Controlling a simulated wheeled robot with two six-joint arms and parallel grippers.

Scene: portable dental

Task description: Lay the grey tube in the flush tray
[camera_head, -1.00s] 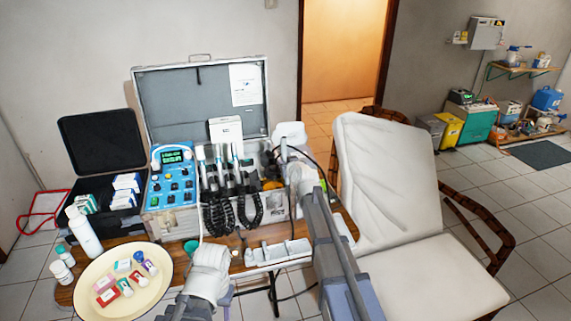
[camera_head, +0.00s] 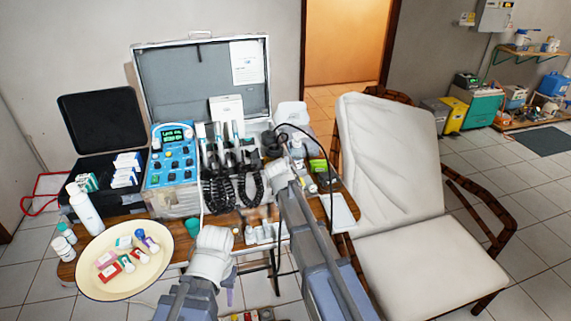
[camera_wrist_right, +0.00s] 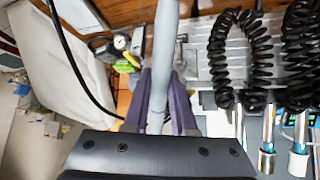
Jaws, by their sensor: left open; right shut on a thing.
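In the right wrist view a light grey tube (camera_wrist_right: 161,60) stands lengthwise between the purple fingers of my right gripper (camera_wrist_right: 160,85), which is shut on it. In the head view my right gripper (camera_head: 275,152) is over the table, in front of the hanging handpieces; the tube is hard to make out there. A shallow white tray (camera_head: 341,212) lies at the table's right edge, partly behind my right arm; I cannot tell for sure that it is the flush tray. My left gripper (camera_head: 230,290) is open and empty at the table's front edge.
A control unit (camera_head: 172,160), coiled black hoses (camera_head: 245,182) and an open metal case (camera_head: 200,90) crowd the table's back. A cream plate (camera_head: 95,275) with small items is at left, a padded chair (camera_head: 390,165) at right. A black cable (camera_head: 325,150) arcs near my right gripper.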

